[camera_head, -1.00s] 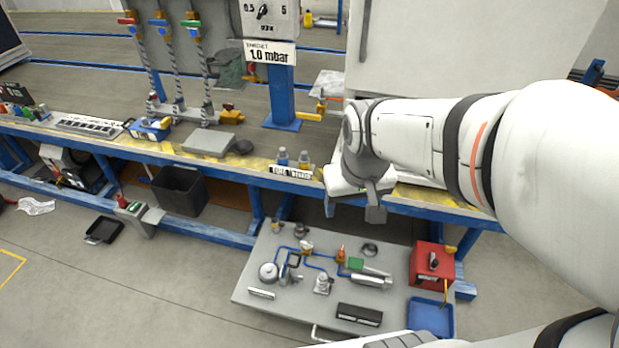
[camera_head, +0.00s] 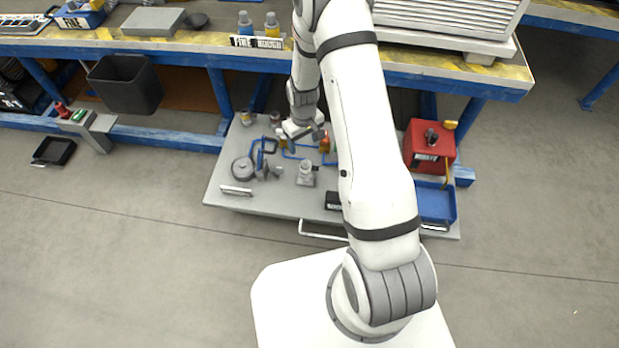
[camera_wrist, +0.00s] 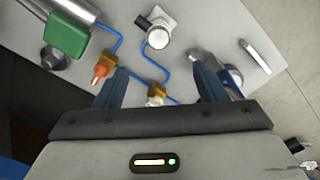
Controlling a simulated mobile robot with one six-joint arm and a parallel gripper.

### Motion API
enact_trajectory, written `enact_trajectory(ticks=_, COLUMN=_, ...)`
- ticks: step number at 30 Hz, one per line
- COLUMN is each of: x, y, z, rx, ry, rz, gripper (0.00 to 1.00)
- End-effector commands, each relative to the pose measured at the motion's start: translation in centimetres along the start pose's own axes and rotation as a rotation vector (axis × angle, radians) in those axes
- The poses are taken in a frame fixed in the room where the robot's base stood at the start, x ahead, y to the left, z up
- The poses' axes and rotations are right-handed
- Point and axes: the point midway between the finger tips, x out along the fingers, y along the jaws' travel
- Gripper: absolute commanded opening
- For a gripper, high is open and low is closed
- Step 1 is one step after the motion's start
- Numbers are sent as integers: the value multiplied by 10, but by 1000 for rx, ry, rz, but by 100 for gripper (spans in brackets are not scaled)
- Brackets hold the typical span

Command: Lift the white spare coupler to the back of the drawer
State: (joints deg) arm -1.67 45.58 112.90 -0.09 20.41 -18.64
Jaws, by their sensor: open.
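In the wrist view the white top (camera_wrist: 156,93) shows between and below the fingers, partly cut off by the gripper body. My gripper (camera_head: 304,132) is over the back part of the drawer; in the wrist view its two dark fingers (camera_wrist: 160,75) are apart with nothing clamped. Whether they flank the coupler at its height I cannot tell.
An orange-capped brass fitting (camera_wrist: 103,69) stands close beside one finger, and a grey fitting (camera_wrist: 157,35) stands farther off. A red box (camera_head: 428,147) and a blue tray (camera_head: 437,203) are at the drawer's right. The bench edge (camera_head: 180,42) overhangs the back.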

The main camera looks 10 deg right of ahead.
Motion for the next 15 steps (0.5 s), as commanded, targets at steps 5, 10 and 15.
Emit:
enact_trajectory(ticks=5, x=67, y=-1, z=0, rx=-27, ry=-16, rz=-6, gripper=65)
enact_trajectory(ticks=10, x=88, y=-2, z=1, rx=-35, ry=-18, rz=-7, gripper=65)
enact_trajectory(ticks=15, x=106, y=-2, z=2, rx=-35, ry=-18, rz=-7, gripper=65)
